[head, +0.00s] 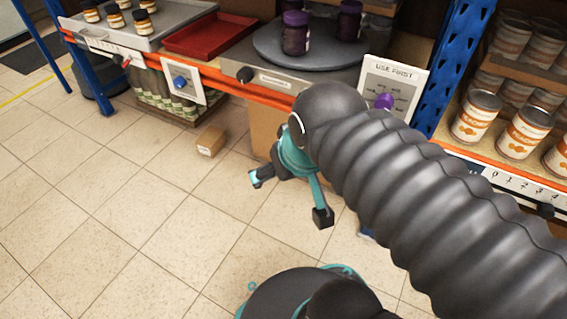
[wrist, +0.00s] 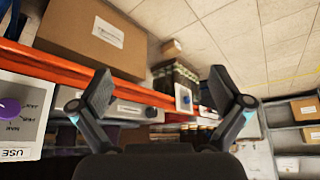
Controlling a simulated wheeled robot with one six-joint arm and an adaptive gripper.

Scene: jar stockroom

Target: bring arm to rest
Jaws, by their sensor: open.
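My arm, in a dark ribbed sleeve, reaches from the lower right to the middle of the head view. My gripper (head: 291,197) is open and empty, in front of the shelf's orange beam and above the tiled floor. In the wrist view my gripper (wrist: 160,95) shows its two dark fingers spread wide with nothing between them. The wrist view looks upside down at the shelf, with the floor at the top.
A shelf with an orange beam (head: 215,78) holds a grey turntable (head: 340,55) with dark purple jars (head: 296,35), a red tray (head: 212,35) and canned goods (head: 477,115). A small carton (head: 211,141) lies on the otherwise open floor.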

